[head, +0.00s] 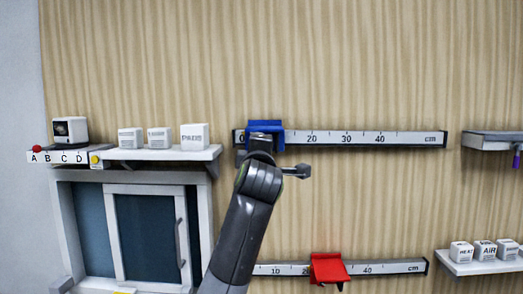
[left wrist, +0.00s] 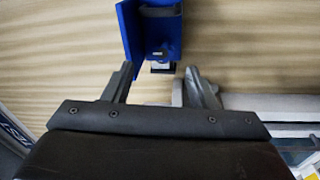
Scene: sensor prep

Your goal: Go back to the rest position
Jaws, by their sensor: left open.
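My left arm comes up from the bottom middle of the head view, and its gripper (head: 262,148) is in front of the blue slider (head: 265,126) on the upper ruler rail (head: 370,138). In the left wrist view the two fingers of this gripper (left wrist: 161,78) are apart with nothing held between them. The blue slider (left wrist: 150,35) shows just beyond the fingertips there; I cannot tell whether they touch it. My right gripper is not in view.
A red slider (head: 328,268) sits on the lower rail (head: 395,267). A shelf (head: 150,154) with white boxes is at left, above a sliding-door cabinet (head: 150,235). Another shelf (head: 485,266) with small boxes is at lower right. The wall between the rails is bare.

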